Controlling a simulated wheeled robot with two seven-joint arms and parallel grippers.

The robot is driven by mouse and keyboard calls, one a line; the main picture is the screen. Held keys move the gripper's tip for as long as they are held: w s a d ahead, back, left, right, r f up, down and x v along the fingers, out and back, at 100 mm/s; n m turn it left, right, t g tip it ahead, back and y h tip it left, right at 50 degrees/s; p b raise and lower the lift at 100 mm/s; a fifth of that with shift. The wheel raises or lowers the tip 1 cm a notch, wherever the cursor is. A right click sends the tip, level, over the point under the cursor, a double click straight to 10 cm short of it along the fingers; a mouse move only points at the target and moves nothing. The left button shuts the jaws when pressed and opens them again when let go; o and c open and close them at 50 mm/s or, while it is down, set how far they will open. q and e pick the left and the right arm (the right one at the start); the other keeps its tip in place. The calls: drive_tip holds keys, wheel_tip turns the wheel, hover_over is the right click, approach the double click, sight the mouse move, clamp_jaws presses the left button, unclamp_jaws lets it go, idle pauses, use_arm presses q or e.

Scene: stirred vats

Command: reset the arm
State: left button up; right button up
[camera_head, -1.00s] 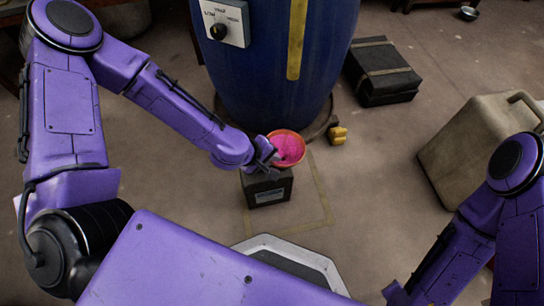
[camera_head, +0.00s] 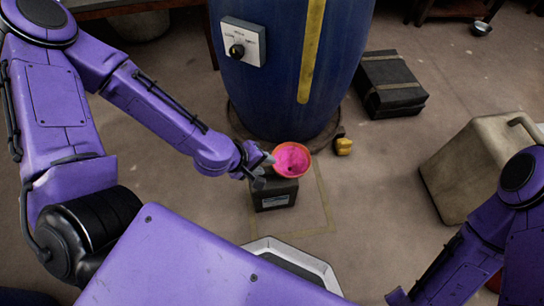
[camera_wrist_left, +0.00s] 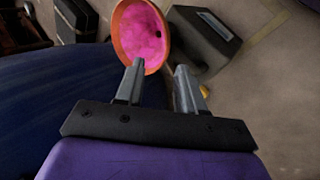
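My left gripper (camera_head: 264,168) is at the left side of an orange bowl with bright pink contents (camera_head: 292,160). Its two fingers are apart with nothing held between them, as the left wrist view (camera_wrist_left: 160,82) shows. There one finger overlaps the rim of the bowl (camera_wrist_left: 143,35); I cannot tell whether they touch.
A blue vat (camera_head: 285,75) with a switch panel (camera_head: 243,40) stands behind the bowl. A small yellow object (camera_head: 343,146) lies by its base. A black case (camera_head: 390,84) and a beige jerrycan (camera_head: 465,165) stand to the right. Floor between them is clear.

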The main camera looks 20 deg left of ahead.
drive_tip(key=shift+r, duration=0.25)
